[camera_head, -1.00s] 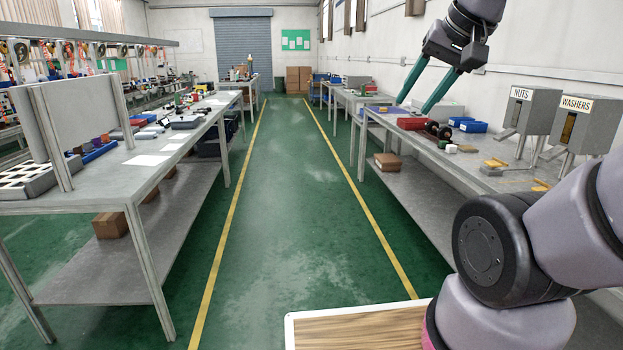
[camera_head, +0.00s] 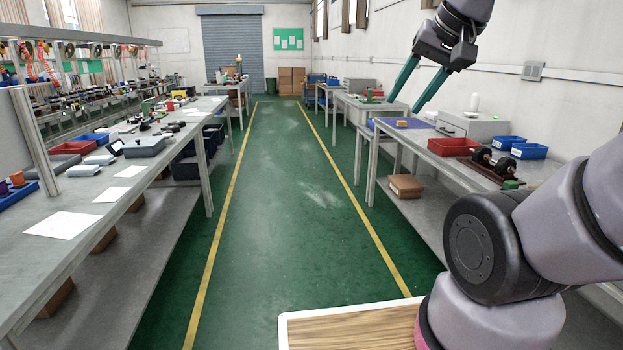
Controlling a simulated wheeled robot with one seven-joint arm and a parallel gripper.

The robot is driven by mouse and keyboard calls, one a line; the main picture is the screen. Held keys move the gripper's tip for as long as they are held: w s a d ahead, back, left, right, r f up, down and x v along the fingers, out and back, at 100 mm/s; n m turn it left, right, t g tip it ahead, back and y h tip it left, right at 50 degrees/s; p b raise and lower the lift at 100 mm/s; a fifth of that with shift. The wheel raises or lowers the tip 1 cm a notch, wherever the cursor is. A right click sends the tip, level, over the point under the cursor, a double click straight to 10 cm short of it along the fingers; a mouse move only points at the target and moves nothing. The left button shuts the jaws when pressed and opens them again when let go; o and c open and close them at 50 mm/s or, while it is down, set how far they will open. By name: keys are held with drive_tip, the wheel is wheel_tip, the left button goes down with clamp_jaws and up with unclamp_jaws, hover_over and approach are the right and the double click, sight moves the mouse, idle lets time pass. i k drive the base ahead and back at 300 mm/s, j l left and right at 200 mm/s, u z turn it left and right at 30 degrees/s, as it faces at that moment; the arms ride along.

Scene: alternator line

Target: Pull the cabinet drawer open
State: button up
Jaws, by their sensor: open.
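A light grey cabinet (camera_head: 472,126) stands on the right-hand workbench. The side of it that shows has a drawer front (camera_head: 451,129) with a small dark handle, and it looks shut. My gripper (camera_head: 408,102) is raised at the upper right of the picture, with its two teal fingers spread apart and nothing between them. In the picture it is left of and above the cabinet, apart from it. My arm's lower links cover the near right part of the bench.
The right bench (camera_head: 452,156) also holds a red bin (camera_head: 453,147), blue bins (camera_head: 528,151), dark round parts (camera_head: 494,161) and a blue mat (camera_head: 402,123). A long bench (camera_head: 60,255) lines the left. The green aisle (camera_head: 285,200) between yellow lines is clear.

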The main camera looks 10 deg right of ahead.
sight(450, 130)
drive_tip(key=i+z, duration=0.15)
drive_tip(key=i, duration=0.55)
drive_tip(key=i+z, duration=0.15)
drive_tip(key=i, duration=0.55)
drive_tip(key=i+j+z, duration=0.1)
drive_tip(key=i+j, duration=0.15)
drive_tip(key=i, duration=0.4)
drive_tip(key=i+z, duration=0.2)
drive_tip(key=i, duration=0.45)
drive_tip(key=i+z, duration=0.25)
drive_tip(key=i, duration=0.4)
drive_tip(key=i+j+z, duration=0.2)
drive_tip(key=i, duration=0.45)
drive_tip(key=i+z, duration=0.2)
drive_tip(key=i+j, duration=0.05)
drive_tip(key=i, duration=0.05)
